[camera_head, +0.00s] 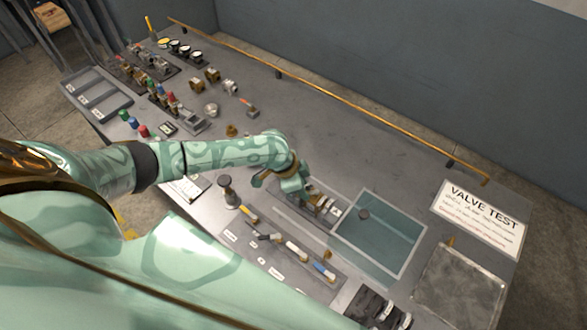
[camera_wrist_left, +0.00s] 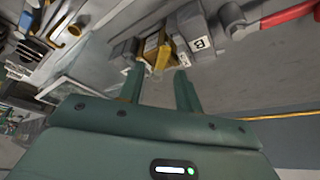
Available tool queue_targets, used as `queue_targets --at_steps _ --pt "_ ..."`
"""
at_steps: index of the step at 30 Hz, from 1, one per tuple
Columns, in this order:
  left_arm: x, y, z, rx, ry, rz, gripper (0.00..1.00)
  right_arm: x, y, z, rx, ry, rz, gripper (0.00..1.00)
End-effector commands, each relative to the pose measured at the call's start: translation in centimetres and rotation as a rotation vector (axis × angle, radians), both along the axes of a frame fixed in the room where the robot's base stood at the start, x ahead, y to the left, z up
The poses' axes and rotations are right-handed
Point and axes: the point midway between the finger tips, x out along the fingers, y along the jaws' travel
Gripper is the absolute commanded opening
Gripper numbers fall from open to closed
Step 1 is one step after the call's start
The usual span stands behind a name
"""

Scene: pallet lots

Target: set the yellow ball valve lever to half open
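A small yellow lever (camera_head: 248,213) lies at the upper-left end of a row of valve levers on the bench, slanting down to the right. Its exact opening angle is too small to tell. My left gripper (camera_head: 307,203) is beyond the row, low over small blocks to the right of the yellow lever, and apart from it. In the left wrist view its two fingers (camera_wrist_left: 159,88) are spread with nothing held. A yellow block (camera_wrist_left: 154,48) and a grey block labelled B (camera_wrist_left: 199,43) lie just past the fingertips. My right gripper is not in view.
Black, white and blue levers (camera_head: 323,271) continue the row. A dark knob (camera_head: 227,186) stands beside it. A water-filled basin (camera_head: 400,229) and a VALVE TEST sign (camera_head: 480,217) lie to the right.

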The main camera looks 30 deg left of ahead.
Motion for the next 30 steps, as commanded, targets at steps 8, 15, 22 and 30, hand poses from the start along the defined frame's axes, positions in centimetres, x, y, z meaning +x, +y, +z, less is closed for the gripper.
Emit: queue_targets --at_steps 8,15,22,30 --pt "-1.6 2.3 6.7 0.003 -0.004 -0.001 0.34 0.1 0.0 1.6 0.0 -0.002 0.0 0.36" --pt "-2.9 3.9 11.9 0.002 -0.002 -0.001 0.34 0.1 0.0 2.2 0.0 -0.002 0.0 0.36" --pt "-3.4 4.6 13.9 0.0 -0.001 0.0 0.34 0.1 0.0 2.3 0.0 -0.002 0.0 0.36" --pt "-3.5 4.6 14.1 -0.001 -0.001 0.0 0.34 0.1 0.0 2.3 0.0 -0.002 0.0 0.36"
